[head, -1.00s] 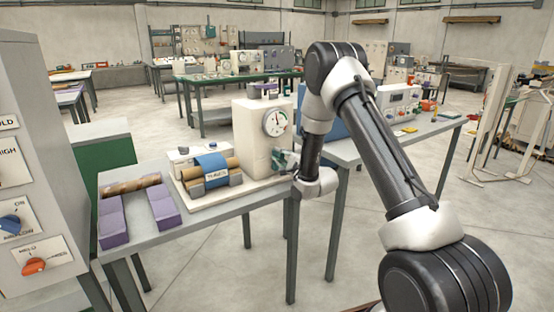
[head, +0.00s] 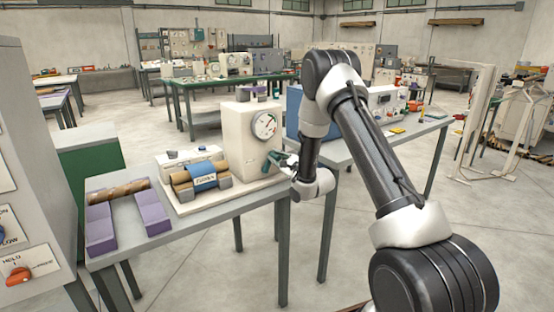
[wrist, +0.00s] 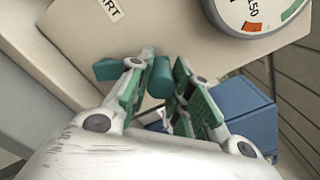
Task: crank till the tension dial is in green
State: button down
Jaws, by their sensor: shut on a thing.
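The cream winder housing (head: 245,145) stands on a table, with a round tension dial (head: 264,126) on its face. Its needle appears to point to the upper right; which band it is on is too small to tell. In the wrist view only part of the dial (wrist: 262,14) shows, with orange and green bands and no needle visible. The teal crank handle (wrist: 160,76) is between my gripper's fingers (wrist: 161,88). A blue-wrapped roll (head: 203,176) lies on the winder's base.
Purple holders (head: 148,205) with a brown roll (head: 118,190) stand on the table's left. A grey cabinet with knobs (head: 25,220) is close at left. A blue box (head: 297,112) and a second table (head: 350,151) are behind my arm. Open floor lies in front.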

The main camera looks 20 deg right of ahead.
jog(key=c, duration=1.3)
grip_release()
jog(key=shift+s, duration=0.1)
jog(key=v, duration=1.2)
